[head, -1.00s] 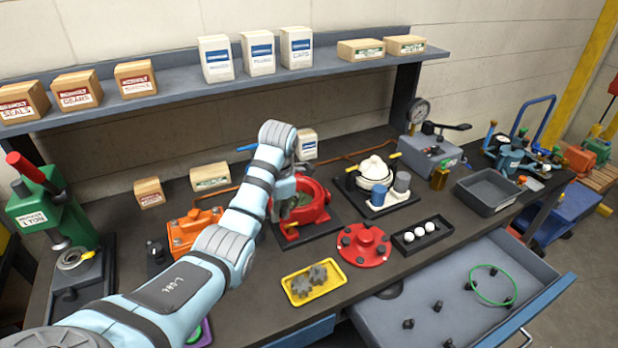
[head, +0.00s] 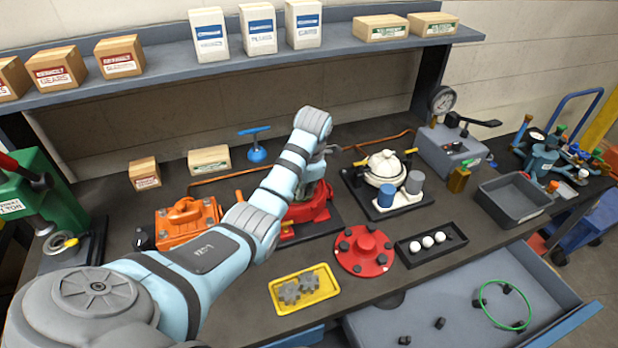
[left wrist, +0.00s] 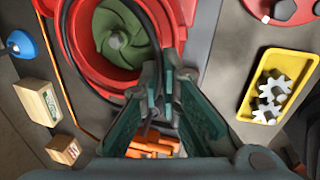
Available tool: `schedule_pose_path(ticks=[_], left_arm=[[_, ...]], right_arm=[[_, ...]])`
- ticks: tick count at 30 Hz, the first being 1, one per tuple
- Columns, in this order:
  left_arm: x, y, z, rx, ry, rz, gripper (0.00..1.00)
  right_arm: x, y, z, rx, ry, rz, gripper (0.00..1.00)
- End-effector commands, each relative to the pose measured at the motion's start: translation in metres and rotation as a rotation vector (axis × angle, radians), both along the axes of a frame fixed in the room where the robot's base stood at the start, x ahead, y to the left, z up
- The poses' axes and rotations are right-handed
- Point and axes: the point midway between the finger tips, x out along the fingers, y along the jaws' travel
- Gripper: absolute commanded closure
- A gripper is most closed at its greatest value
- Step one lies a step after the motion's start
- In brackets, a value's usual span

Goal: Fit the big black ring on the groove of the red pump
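The red pump (head: 305,212) sits on a dark plate in the middle of the bench, partly hidden by my left arm in the head view. In the left wrist view the pump (left wrist: 82,55) shows from above, with a green impeller (left wrist: 122,38) inside its round opening. The big black ring (left wrist: 153,28) shows as a thin dark arc at the right of that opening. It runs down between the fingers of my left gripper (left wrist: 167,75), which look closed on it. Whether the ring lies in the groove is unclear. My right gripper is not in view.
An orange pump (head: 188,222) stands left of the red pump. A yellow tray (head: 322,295) with grey gears and a red flange (head: 364,268) lie in front. A white-lidded unit (head: 385,172) stands to the right. The open drawer (head: 455,295) holds a green ring (head: 482,292).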

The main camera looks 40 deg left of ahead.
Motion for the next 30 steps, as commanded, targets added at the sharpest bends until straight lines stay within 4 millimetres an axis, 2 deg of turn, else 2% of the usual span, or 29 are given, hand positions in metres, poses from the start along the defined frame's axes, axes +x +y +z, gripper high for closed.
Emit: schedule_pose_path(ticks=[4,12,17,30], left_arm=[[0.001,-0.001,-0.011,0.000,0.002,-0.001,1.00],[0.002,-0.002,-0.012,0.000,0.001,-0.003,1.00],[0.002,-0.002,-0.013,0.006,-0.002,-0.004,1.00],[-0.004,-0.007,-0.030,0.211,-0.119,-0.001,1.00]], right_arm=[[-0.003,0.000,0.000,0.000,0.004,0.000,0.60],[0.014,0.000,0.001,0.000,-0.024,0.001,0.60],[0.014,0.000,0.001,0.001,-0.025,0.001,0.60],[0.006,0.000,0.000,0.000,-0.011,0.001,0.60]])
